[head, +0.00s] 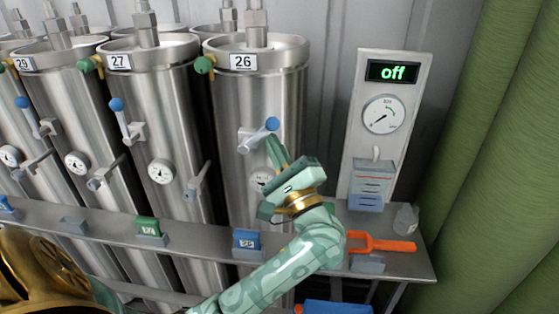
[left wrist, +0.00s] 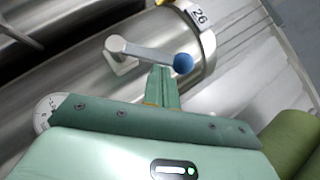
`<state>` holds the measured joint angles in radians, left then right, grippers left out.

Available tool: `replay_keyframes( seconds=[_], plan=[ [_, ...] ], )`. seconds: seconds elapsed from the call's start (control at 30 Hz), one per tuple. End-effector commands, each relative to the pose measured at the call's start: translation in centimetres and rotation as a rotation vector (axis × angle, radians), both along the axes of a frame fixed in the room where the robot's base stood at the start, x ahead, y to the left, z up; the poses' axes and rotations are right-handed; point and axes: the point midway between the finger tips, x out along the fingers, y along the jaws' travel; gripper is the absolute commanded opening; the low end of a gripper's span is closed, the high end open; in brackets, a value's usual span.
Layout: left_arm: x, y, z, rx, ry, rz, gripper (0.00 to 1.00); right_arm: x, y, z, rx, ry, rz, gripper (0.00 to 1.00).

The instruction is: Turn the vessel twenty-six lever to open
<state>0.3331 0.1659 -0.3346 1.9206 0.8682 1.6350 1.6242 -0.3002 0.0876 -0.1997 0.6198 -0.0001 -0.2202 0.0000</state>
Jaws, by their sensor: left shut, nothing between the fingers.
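Vessel twenty-six (head: 272,100) is a tall steel cylinder labelled 26, with its label also in the left wrist view (left wrist: 199,14). Its lever (head: 258,136) has a grey arm and a blue ball end. In the head view the lever points right and slightly up from its mount. In the left wrist view the lever (left wrist: 150,53) also shows, with its blue ball (left wrist: 183,63) just beyond my fingertips. My left gripper (head: 278,150) is shut and empty, its fingertips close below the ball; I cannot tell if they touch. My right gripper is not seen.
Vessel 27 (head: 160,95) stands to the left, its blue-ended lever pointing up. A panel (head: 385,120) reading "off" stands at right. A shelf (head: 190,230) along the front holds tags and an orange-handled tool (head: 385,244). Green curtains (head: 500,150) hang at far right.

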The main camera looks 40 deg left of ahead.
Motion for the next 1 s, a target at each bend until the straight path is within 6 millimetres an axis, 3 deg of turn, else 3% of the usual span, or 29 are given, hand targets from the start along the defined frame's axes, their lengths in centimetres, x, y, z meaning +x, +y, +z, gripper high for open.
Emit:
replay_keyframes(
  seconds=[0.3,0.7,1.0],
  plan=[
    [-0.4,0.7,1.8,-0.257,-0.161,0.0,0.0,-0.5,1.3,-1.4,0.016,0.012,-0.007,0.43],
    [-1.2,1.9,3.5,-0.531,-0.328,0.001,0.0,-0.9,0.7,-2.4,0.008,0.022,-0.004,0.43],
    [-1.5,2.5,4.1,-0.638,-0.393,0.001,0.0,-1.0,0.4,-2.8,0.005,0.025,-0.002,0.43]
  ],
)
